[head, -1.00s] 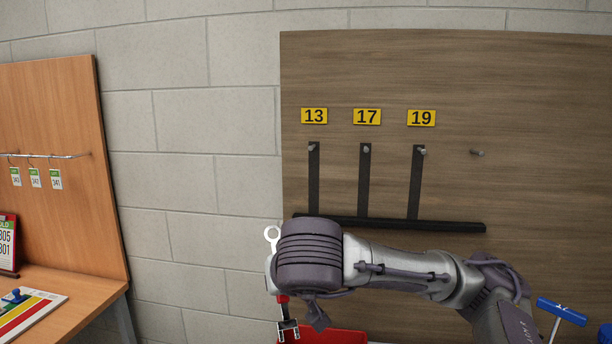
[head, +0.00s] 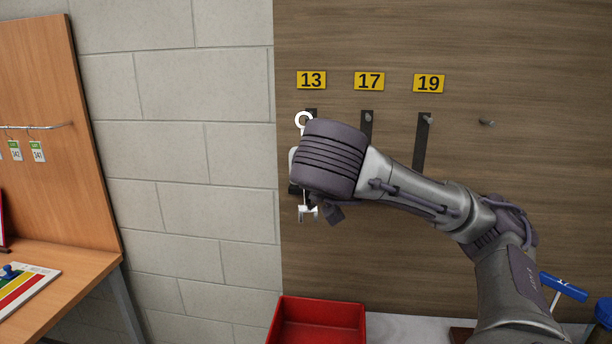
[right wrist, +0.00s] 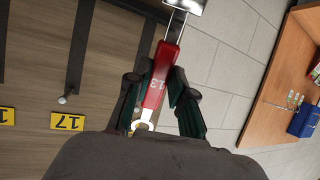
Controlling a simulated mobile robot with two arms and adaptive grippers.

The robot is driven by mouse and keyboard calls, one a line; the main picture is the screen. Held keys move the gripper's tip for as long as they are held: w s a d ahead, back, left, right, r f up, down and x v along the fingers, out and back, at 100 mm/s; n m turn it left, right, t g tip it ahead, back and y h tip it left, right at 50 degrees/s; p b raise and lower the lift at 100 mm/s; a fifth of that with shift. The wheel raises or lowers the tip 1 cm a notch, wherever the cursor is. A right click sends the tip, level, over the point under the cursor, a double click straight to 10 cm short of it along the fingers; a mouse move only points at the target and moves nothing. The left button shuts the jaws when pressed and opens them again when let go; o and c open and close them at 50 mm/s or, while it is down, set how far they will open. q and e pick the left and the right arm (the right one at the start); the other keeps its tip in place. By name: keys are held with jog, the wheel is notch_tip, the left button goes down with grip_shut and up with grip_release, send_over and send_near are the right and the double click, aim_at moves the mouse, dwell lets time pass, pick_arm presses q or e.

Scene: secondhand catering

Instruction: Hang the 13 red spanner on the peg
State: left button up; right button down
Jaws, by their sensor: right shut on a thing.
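The 13 red spanner (right wrist: 158,82) is upright in my right gripper (right wrist: 157,92), whose fingers close on its red handle. In the head view its silver ring end (head: 302,120) shows above my wrist and its open jaw (head: 307,214) below. The ring appears beside the top of the dark strip (head: 311,111) under the yellow 13 label (head: 311,80). The 13 peg is hidden, so I cannot tell whether the ring touches it. My left gripper is not in view.
A red bin (head: 318,322) stands below. A wooden desk (head: 80,268) is at left.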

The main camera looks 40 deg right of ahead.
jog(key=w+d, duration=0.4)
jog(key=d, duration=0.2)
jog(key=shift+w+f+b, duration=0.35)
jog(key=shift+w+b, duration=0.05)
dwell(0.4)
dwell(0.6)
jog(key=c, duration=0.9)
grip_release()
jog(key=shift+c, duration=0.2)
jog(key=v, duration=1.2)
